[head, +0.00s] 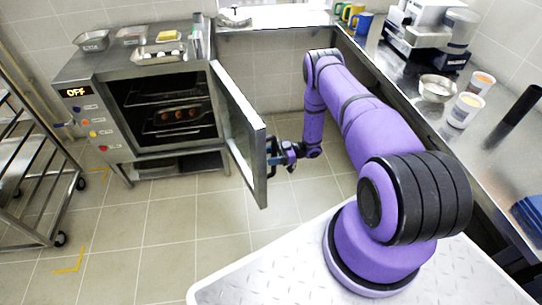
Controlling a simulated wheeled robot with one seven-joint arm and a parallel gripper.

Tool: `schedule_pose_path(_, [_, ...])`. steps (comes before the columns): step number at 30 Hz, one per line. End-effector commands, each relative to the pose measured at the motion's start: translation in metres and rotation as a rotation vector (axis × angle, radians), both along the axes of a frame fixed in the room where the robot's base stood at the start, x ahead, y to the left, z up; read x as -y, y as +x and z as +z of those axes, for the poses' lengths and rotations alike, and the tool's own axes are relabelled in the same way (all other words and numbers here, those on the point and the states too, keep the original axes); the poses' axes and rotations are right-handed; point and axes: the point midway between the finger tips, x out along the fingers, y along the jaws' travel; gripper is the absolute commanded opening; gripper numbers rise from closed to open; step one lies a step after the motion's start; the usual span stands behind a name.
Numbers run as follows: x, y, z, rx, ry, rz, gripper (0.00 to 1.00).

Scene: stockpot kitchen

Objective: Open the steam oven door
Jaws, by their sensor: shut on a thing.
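The steam oven (98,125) stands at the left with its display reading OFF. Its door (232,115) is swung wide open on the right side of the cavity and sticks out toward me. Inside, racks show, with a tray of several brown items (180,115) on one. My gripper (273,154) is at the outer face of the door near its free edge, shut on the door handle (271,147). The fingertips and much of the handle are small and partly hidden.
A wheeled rack (22,190) stands at the far left. A steel counter (425,110) runs along the right with a coffee machine (420,35), cups and a bowl (437,88). Trays and containers sit on the oven top. Floor in front of the oven is clear.

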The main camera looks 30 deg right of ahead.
Motion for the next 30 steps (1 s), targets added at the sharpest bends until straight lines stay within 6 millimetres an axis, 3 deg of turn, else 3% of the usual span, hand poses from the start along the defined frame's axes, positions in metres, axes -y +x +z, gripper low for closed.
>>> schedule_pose_path(14, [0.009,-0.007,-0.003,-0.01,0.0,0.002,0.36])
schedule_pose_path(24, [0.067,-0.023,-0.003,-0.012,-0.001,0.0,0.7])
schedule_pose_path(27, [0.082,-0.028,-0.004,-0.012,0.0,0.0,0.76])
schedule_pose_path(29, [0.09,-0.03,-0.004,-0.012,0.0,0.001,0.73])
schedule_pose_path(30, [0.094,-0.031,-0.004,-0.013,-0.001,0.001,0.51])
